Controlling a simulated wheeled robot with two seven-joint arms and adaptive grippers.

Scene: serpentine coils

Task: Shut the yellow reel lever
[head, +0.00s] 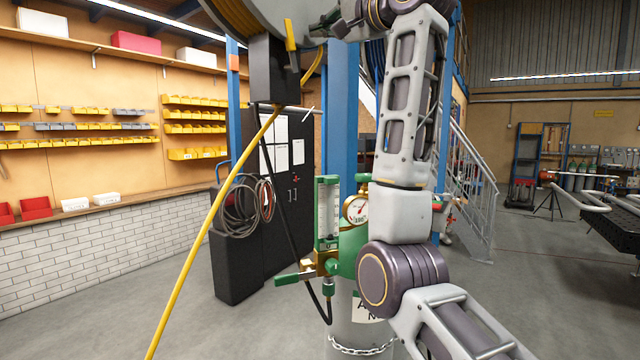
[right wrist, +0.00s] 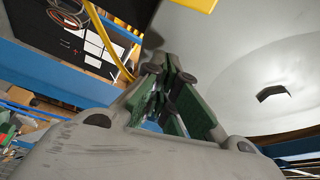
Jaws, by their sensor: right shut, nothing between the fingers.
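The yellow reel lever (head: 290,35) stands upright at the black box (head: 274,70) under the hose reel (head: 262,14), at the top of the head view. A flat yellow piece (right wrist: 195,3), perhaps this lever, is cut off by the top edge of the right wrist view. My right gripper (head: 322,25) is raised just right of the lever, close to the reel's underside. In the right wrist view its green-padded fingers (right wrist: 170,62) are together with nothing between them. I cannot tell whether they touch the lever or reel. My left gripper is not in view.
A yellow hose (head: 215,205) hangs from the reel to the floor. A blue post (head: 343,110) stands behind my right arm. A green flowmeter (head: 328,210) and gauge (head: 356,209) sit on a chained gas cylinder below. Floor at left is clear.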

